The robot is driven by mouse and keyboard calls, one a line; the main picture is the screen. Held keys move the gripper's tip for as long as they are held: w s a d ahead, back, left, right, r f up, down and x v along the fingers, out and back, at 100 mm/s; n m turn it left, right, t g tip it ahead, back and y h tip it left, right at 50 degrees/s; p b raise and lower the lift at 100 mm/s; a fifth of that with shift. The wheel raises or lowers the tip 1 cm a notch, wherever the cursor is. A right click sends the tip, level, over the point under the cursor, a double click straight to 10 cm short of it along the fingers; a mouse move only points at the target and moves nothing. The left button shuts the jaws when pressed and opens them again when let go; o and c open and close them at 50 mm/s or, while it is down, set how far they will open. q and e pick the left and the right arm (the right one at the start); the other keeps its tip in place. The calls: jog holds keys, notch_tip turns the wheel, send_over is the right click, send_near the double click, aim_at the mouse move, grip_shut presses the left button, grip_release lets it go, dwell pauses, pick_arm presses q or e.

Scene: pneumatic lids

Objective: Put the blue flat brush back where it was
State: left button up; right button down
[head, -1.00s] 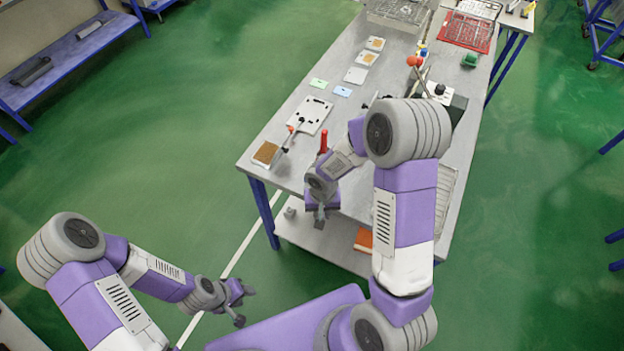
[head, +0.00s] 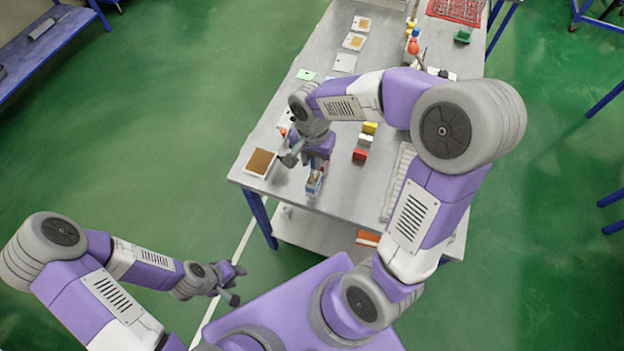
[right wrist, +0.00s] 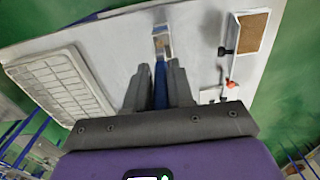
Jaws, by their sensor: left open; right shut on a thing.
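My right gripper (head: 305,166) is over the near left part of the table, its jaws shut on the blue flat brush. In the right wrist view the brush's blue handle (right wrist: 161,84) stands between the jaws (right wrist: 158,74). A pale piece with a tan spot (right wrist: 162,42) lies beyond it; I cannot tell whether it is the brush's head or a separate holder. In the head view a small blue and pale shape (head: 315,183) shows below the right gripper, near the table's front edge. My left gripper (head: 238,284) is open and empty, off the table at the lower left.
A tan-topped plate (head: 261,163) lies left of the right gripper. A pale ribbed tray (head: 398,182) lies to its right. Red, white and yellow blocks (head: 362,155) stand between. White plates (head: 345,62) lie farther back.

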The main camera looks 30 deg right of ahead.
aim_at(312, 170)
jog(key=f, duration=0.3)
jog(key=shift+w+f, duration=0.25)
notch_tip(312, 170, down, 4)
jog(key=shift+s+r+b, duration=0.1)
jog(key=shift+s+b, duration=0.05)
jog(key=shift+b, duration=0.15)
jog(key=shift+f, duration=0.3)
jog(key=shift+f, duration=0.1)
jog(key=c, duration=1)
grip_release()
